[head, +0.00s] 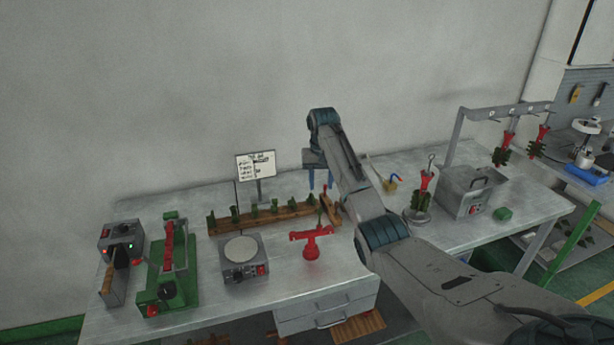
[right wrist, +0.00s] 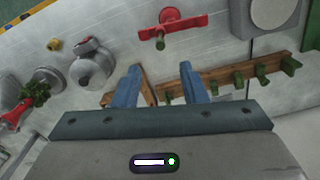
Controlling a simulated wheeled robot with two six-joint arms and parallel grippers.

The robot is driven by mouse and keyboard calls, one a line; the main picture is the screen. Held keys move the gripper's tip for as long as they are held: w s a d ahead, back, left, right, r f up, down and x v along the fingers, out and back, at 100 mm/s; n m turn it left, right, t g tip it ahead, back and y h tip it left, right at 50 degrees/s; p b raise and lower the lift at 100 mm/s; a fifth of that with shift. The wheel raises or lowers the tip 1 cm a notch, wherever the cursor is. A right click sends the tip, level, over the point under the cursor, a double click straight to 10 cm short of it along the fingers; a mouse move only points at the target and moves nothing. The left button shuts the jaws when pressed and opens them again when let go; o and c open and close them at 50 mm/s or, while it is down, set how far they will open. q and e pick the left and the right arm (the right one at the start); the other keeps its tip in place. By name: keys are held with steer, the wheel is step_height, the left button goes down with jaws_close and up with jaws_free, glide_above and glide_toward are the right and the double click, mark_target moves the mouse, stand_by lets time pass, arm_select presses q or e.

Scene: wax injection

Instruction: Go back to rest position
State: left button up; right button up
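My right arm reaches in from the lower right of the head view over the workbench (head: 340,265). My right gripper (head: 320,185) points down above the back of the bench, near the right end of a wooden rack (head: 228,225) with several green pieces. In the right wrist view its two blue fingers (right wrist: 158,90) are spread apart with nothing between them. The rack (right wrist: 226,78) lies beyond and below the fingers. My left gripper is in neither view.
A red stand (head: 311,244), a round-plated device (head: 241,249), a green press (head: 167,265) and a small sign (head: 256,165) stand on the bench. To the right are a metal box (head: 470,190) and a hanging frame (head: 508,109) with red-handled green pieces.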

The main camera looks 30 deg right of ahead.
steer(key=shift+a, duration=0.1)
